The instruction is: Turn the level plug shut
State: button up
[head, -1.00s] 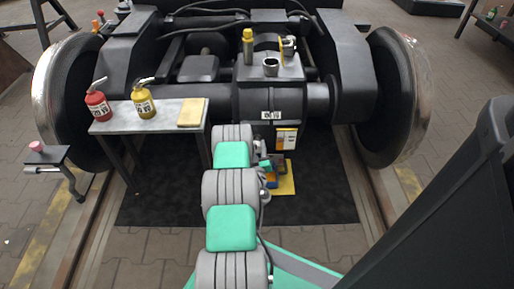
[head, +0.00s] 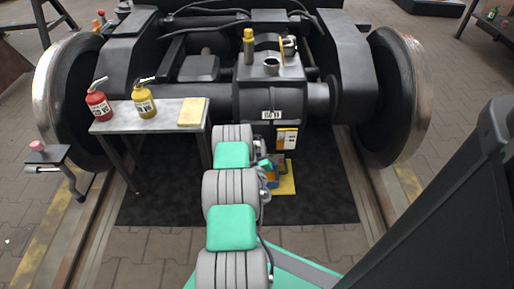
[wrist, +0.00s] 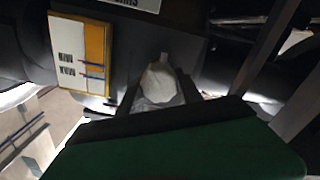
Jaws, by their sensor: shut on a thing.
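The level plug (wrist: 160,82) is a pale, rounded piece with a small tab on top, set low on the dark gearbox housing in the wrist view. My gripper (wrist: 158,93) has one finger on each side of it and is shut on it. The plug's lower part is hidden by my green gripper body. A white and orange level plate (wrist: 80,55) with MAX and MIN marks is to the left of the plug. The plate also shows in the head view (head: 287,138), where my arm hides the plug.
A side table (head: 168,107) at left holds a red bottle (head: 98,102), a yellow bottle (head: 144,101) and a tan pad (head: 192,112). Large wheels (head: 392,98) flank the housing (head: 270,100).

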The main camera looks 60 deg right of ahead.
jog(key=n, duration=0.4)
jog(key=shift+w, duration=0.1)
jog(key=n, duration=0.5)
jog(key=shift+b, duration=0.35)
jog(key=n, duration=0.4)
jog(key=shift+w+n, duration=0.1)
jog(key=shift+n, duration=0.2)
jog(key=n+b, duration=0.1)
jog(key=n, duration=0.2)
jog(key=shift+f+n, duration=0.1)
jog(key=shift+n, duration=0.2)
jog(key=n, duration=0.5)
jog(key=shift+d, duration=0.1)
jog(key=n, duration=0.5)
jog(key=shift+f+b, duration=0.1)
jog(key=shift+b, duration=0.3)
jog(key=shift+n, duration=0.4)
